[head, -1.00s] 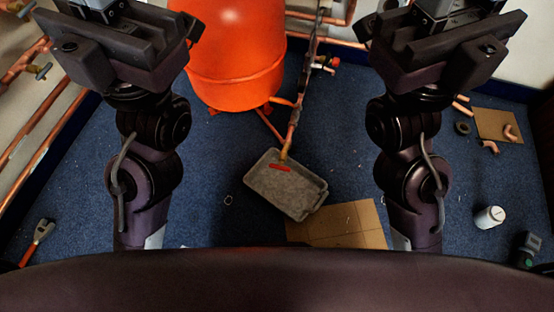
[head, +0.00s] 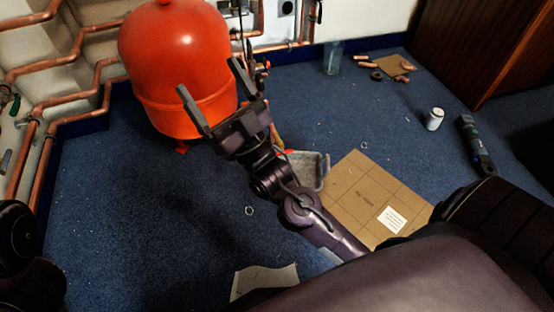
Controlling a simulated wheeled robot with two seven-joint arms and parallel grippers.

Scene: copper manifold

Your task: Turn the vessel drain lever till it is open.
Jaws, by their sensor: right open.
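The orange vessel (head: 178,55) stands on the blue carpet at the upper left. A brass drain pipe (head: 278,138) shows just right of my right forearm, above the grey tray (head: 322,172). A small red piece (head: 289,151) at the tray's far edge looks like the drain lever. My arm hides most of it, so its angle cannot be told. My right gripper (head: 207,76) is open and empty, its two fingers pointing up and left in front of the vessel's right side in this view. My left gripper is out of view; only dark arm parts show at the lower left.
Copper pipes (head: 105,85) run along the left wall. Flat cardboard (head: 348,205) lies right of the tray. A white can (head: 434,119) and a dark tool (head: 475,145) lie farther right.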

